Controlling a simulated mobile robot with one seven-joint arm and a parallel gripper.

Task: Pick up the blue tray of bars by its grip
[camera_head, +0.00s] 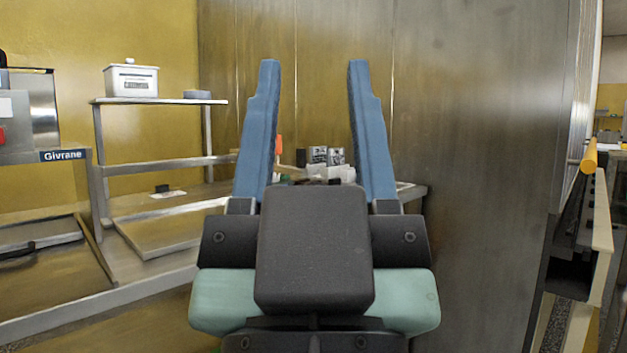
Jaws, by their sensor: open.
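My gripper (313,66) is in the middle of the picture, with its two blue fingers pointing up and away from me. The fingers are spread wide and nothing is between them at close range. I cannot make out a blue tray of bars or its grip in this view. My gripper's body and fingers cover part of the table behind.
A metal table (410,192) with several small items stands behind my fingers. At left are a machine marked Givrane (40,120) and a shelf (160,101) bearing a white box (131,80). A tall metal panel (470,150) stands to the right, near a yellow-orange rod end (589,156).

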